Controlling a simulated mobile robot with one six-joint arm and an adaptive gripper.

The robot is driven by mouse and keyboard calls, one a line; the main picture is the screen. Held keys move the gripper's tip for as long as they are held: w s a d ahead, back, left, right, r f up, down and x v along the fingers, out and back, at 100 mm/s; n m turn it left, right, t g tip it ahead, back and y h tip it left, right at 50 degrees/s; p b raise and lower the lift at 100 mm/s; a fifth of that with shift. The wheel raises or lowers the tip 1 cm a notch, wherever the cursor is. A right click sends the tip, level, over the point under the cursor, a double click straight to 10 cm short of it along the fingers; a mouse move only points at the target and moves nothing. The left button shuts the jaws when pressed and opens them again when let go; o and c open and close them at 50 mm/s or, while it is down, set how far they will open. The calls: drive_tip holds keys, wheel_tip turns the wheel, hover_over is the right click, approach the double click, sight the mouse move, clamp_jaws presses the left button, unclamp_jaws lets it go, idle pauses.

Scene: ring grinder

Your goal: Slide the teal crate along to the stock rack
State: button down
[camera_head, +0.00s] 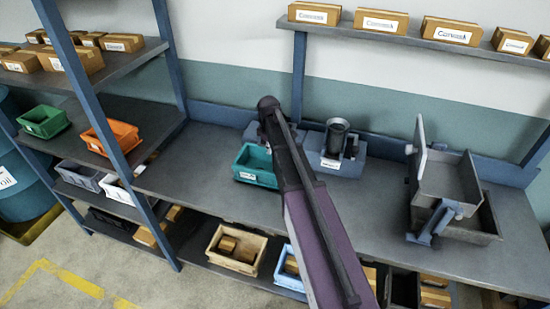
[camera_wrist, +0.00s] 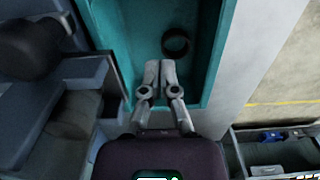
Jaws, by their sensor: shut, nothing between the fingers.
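The teal crate (camera_head: 264,179) stands upright on the grey bench (camera_head: 190,178), towards its left end, with a white label on its front. In the wrist view the crate (camera_wrist: 122,28) lies beneath my gripper, with a dark ring (camera_wrist: 177,42) inside. My gripper (camera_wrist: 160,68) is shut and empty, its fingertips together over the crate's near part; I cannot tell whether they touch it. In the head view my arm hides the fingers and the crate's right side. The stock rack (camera_head: 152,117) stands to the left, with blue posts and grey shelves.
A green bin (camera_head: 43,121) and an orange bin (camera_head: 112,138) sit on the rack's middle shelf. A dark cylindrical device (camera_head: 338,138) stands right of the crate, and a grey machine (camera_head: 450,190) farther right. The bench between crate and rack looks clear, apart from a blue post.

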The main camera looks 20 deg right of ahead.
sight(270, 168)
drive_tip(key=shift+f+b, duration=4.85)
drive_tip(key=shift+f, duration=0.1)
drive_tip(key=shift+s+d+r, duration=0.1)
drive_tip(key=shift+s+d, duration=0.5)
drive_tip(key=shift+d, duration=0.2)
drive_tip(key=shift+s+d, duration=0.6)
drive_tip(key=shift+d, duration=0.2)
drive_tip(key=shift+s, duration=0.1)
